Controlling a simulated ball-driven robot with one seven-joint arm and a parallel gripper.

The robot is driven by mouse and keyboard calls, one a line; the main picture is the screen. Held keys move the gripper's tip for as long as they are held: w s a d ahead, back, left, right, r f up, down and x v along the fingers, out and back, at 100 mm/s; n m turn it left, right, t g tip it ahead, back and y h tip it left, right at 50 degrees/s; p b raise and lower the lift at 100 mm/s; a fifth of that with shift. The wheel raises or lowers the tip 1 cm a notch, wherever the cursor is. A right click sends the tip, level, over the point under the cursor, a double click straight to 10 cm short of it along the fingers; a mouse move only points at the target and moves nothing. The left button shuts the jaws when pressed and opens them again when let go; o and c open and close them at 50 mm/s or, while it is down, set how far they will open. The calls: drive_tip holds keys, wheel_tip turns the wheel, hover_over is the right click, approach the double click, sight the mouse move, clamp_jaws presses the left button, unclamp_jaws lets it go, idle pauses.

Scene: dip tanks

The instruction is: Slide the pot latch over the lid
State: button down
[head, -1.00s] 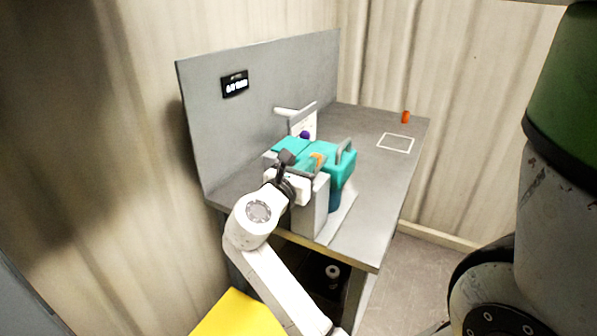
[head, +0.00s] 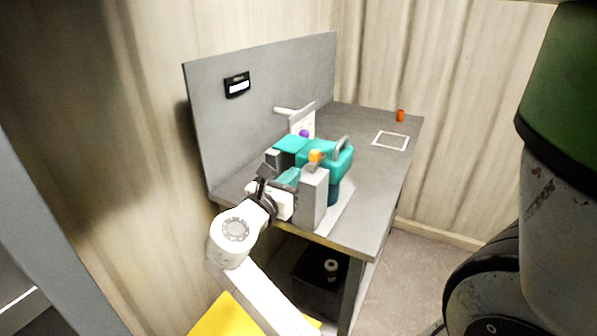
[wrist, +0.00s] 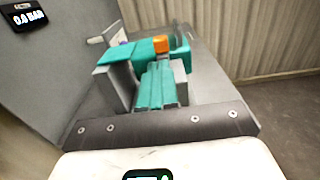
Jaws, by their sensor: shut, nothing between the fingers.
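The teal pot (head: 333,188) stands on the bench with a teal lid (head: 325,153) that has a grey handle loop. An orange latch knob (head: 316,156) sits at the top of the grey post (head: 313,200), by the lid's near edge. In the wrist view the orange knob (wrist: 160,45) shows beyond a teal block (wrist: 155,86) between grey uprights. I cannot tell whether the latch overlaps the lid. My gripper (head: 264,184) is shut and empty, left of the grey post and apart from the knob.
A grey back panel (head: 250,120) with a small display (head: 237,85) rises on the left. A purple knob (head: 304,133) is behind the lid. An orange cylinder (head: 400,115) and white square outline (head: 391,141) are on the bench's mostly clear far right.

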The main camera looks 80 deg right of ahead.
drive_tip(key=v, duration=0.6)
drive_tip(key=shift+a+f, duration=0.1)
idle(0.5)
drive_tip(key=s+a+f+m+t+y, duration=0.1)
drive_tip(key=a+f+m+t+y, duration=0.25)
drive_tip(key=f, duration=0.55)
drive_tip(key=a+f+m+t+y, duration=0.2)
drive_tip(key=a+f+m+y, duration=0.15)
drive_tip(key=f, duration=0.55)
drive_tip(key=s+a+f+m+y, duration=0.4)
drive_tip(key=a+f+y, duration=0.1)
drive_tip(key=a, duration=0.3)
drive_tip(key=s+a+f+m+y, duration=0.4)
drive_tip(key=a+f+y, duration=0.1)
drive_tip(key=a, duration=0.3)
drive_tip(key=shift+f+m, duration=0.3)
drive_tip(key=shift+f, duration=0.6)
drive_tip(key=shift+a, duration=0.1)
